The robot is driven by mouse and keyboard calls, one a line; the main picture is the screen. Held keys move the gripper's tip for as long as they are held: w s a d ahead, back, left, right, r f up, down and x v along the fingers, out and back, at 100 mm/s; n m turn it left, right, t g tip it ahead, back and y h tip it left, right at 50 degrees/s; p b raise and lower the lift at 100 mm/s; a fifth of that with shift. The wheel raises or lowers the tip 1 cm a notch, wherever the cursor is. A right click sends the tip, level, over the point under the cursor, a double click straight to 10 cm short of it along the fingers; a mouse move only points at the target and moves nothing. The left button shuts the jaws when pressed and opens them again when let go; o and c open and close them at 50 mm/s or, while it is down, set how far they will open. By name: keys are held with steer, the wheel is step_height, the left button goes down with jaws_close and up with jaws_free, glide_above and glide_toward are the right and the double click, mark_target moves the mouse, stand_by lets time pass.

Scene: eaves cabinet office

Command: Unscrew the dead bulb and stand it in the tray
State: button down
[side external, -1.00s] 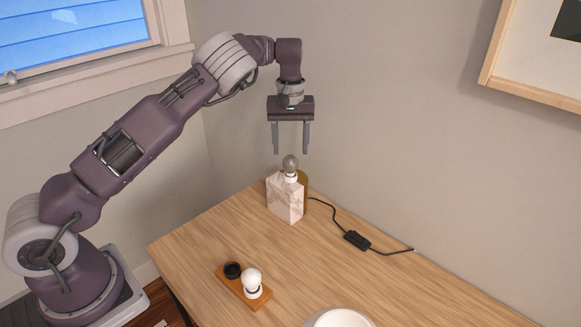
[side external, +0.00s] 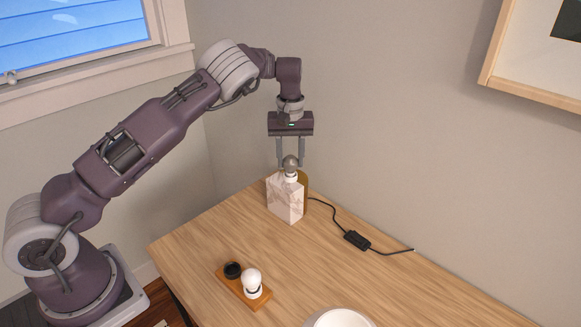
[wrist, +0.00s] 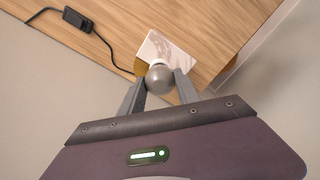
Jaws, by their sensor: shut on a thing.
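The dead bulb (side external: 290,162) is grey and stands upright in a white socket on top of the marble lamp base (side external: 286,200). My gripper (side external: 291,164) points straight down over the lamp, with its fingers shut on the bulb from both sides. In the wrist view the bulb (wrist: 159,79) sits between the two fingertips, and the marble block (wrist: 165,50) shows beyond it. The wooden tray (side external: 230,284) lies nearer the front of the table. It holds a white bulb (side external: 252,282) standing upright and an empty-looking black ring holder (side external: 232,270).
A black cord with an inline switch box (side external: 357,240) runs right from the lamp; the box also shows in the wrist view (wrist: 77,19). A white round dish (side external: 340,318) is cut off at the bottom edge. The wall is close behind the lamp. The middle of the wooden table (side external: 310,265) is clear.

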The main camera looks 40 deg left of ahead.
steer(key=n, duration=0.7)
steer(key=shift+n, duration=0.4)
steer(key=shift+n, duration=0.4)
steer(key=n, duration=0.4)
steer(key=shift+n, duration=0.3)
steer(key=n, duration=0.2)
steer(key=shift+n, duration=0.3)
steer(key=shift+n, duration=0.7)
steer(key=n, duration=0.6)
steer(key=shift+r+n, duration=0.1)
steer(key=shift+n, duration=0.3)
